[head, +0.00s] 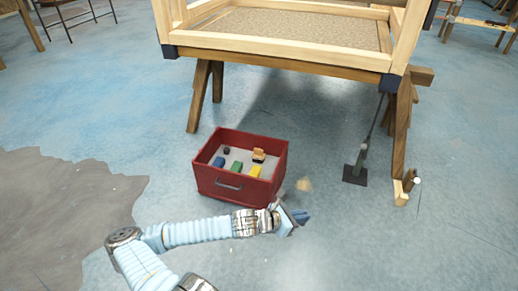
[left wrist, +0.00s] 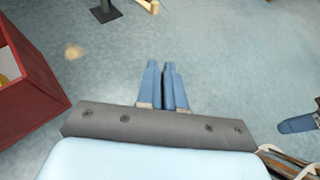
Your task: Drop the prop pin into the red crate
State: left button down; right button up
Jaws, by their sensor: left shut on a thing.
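The red crate (head: 232,187) stands open on the floor, and its side also shows at the left of the left wrist view (left wrist: 25,92). My left gripper (head: 300,217) is outside the crate, off its front right corner. In the left wrist view its blue fingers (left wrist: 163,85) are close together, shut on a thin dark piece. The fingers hide most of it; I take it as the prop pin but cannot make out its shape. A blue finger at the right edge of the left wrist view seems to be my right gripper (left wrist: 298,124); its opening does not show.
A wooden frame (head: 280,52) on trestles stands behind. A dark foot plate (head: 354,176) stands to the right.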

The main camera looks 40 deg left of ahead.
aim_at(242, 164)
jog(key=j+z, duration=0.4)
jog(key=k+j+z, duration=0.1)
jog(key=j+z, duration=0.3)
jog(key=k+j, duration=0.1)
jog(key=j, duration=0.3)
jog(key=k+j+z, duration=0.1)
jog(key=j, duration=0.3)
jog(key=k+j, duration=0.15)
jog(key=j, duration=0.25)
jog(key=k+j+z, duration=0.1)
jog(key=j, duration=0.3)
jog(key=k+j, duration=0.2)
jog(key=j, duration=0.15)
jog(key=k+j+z, duration=0.1)
jog(key=j, duration=0.3)
